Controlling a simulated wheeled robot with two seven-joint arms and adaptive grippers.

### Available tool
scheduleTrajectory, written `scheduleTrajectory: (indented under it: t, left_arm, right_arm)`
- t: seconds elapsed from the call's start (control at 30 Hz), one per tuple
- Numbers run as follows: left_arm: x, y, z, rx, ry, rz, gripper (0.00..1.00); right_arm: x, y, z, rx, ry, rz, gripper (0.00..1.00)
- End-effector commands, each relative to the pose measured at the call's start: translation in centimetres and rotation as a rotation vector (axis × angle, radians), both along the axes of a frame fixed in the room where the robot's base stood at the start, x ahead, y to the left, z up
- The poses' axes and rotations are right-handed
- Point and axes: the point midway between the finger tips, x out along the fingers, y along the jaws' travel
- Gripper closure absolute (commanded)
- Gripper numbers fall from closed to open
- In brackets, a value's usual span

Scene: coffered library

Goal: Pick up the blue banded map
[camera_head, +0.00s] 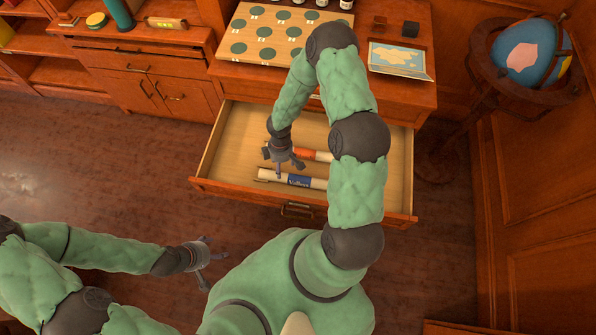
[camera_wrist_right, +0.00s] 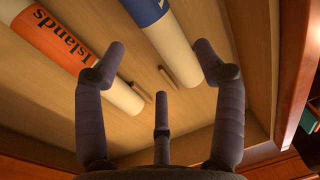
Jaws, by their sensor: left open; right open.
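The blue banded map (camera_head: 298,181) is a white roll with a dark blue band, lying near the front of the open drawer. Its right part is hidden behind my right arm. In the right wrist view its white end and blue band (camera_wrist_right: 147,11) show at the top. My right gripper (camera_head: 283,165) is open and empty over the drawer, just above and behind the left half of the blue banded map. Its spread fingers (camera_wrist_right: 160,60) face both maps. My left gripper (camera_head: 207,263) is open and empty, over the floor at lower left.
An orange banded map (camera_head: 312,154) lies behind the blue one, with "Islands" (camera_wrist_right: 70,38) on its band. The drawer's front wall (camera_head: 245,195) and sides enclose both. A spotted board (camera_head: 266,34), a flat map (camera_head: 398,59) and a globe (camera_head: 531,50) stand beyond.

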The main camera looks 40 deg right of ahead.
Motion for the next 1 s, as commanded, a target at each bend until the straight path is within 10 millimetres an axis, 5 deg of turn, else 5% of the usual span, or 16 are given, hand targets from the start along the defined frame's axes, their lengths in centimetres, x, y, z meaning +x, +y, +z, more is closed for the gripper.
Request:
scheduleTrajectory:
  t: [0.6, 0.97, 1.0]
  left_arm:
    - [0.0, 0.0, -3.4, 0.000, 0.000, 0.000, 0.30]
    - [0.0, 0.0, -3.5, 0.000, 0.000, 0.000, 0.30]
    - [0.0, 0.0, -3.5, 0.000, 0.000, 0.000, 0.30]
  right_arm:
    - [-0.5, 0.2, -6.7, 0.001, -0.001, -0.002, 0.30]
    - [-0.6, 0.3, -7.1, 0.000, -0.002, -0.001, 0.30]
    - [-0.6, 0.3, -7.1, 0.000, -0.002, -0.001, 0.41]
